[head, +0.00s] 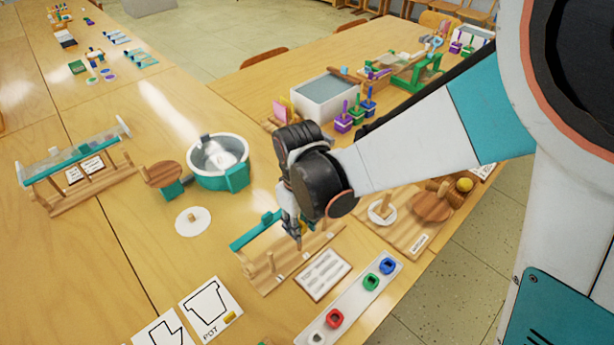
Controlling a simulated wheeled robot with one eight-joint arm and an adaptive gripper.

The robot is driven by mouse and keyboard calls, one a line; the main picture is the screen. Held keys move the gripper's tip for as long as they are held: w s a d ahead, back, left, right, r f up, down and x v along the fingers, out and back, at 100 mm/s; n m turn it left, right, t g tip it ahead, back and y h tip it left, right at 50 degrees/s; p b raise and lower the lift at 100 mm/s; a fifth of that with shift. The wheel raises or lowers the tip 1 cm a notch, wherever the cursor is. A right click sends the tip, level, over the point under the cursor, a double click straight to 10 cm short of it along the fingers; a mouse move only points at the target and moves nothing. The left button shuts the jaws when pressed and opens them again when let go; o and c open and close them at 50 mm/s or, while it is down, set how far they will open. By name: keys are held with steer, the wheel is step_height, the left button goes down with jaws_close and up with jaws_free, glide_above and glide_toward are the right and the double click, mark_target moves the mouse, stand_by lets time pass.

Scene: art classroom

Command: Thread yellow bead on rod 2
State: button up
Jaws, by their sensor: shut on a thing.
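My gripper (297,236) points down over the wooden rod rack (282,277), at the right part of its row of upright rods. It is shut on the yellow bead (303,228), of which only a small yellow patch shows between the dark fingers. One upright rod (271,263) stands clear to the left of the gripper. The fingers hide part of the row, so I cannot tell whether the bead is around a rod or above it. I cannot read the rod numbers.
A white tray (353,301) in front holds blue, green, red and white beads, with a gap in its middle. A text card (323,274) lies between rack and tray. A teal bar (255,230) runs behind the rods. A metal pot (219,160) stands behind left.

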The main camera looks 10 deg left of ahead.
steer(key=shift+f+b, duration=0.45)
stand_by(0.7)
stand_by(0.4)
steer(key=o, duration=0.8)
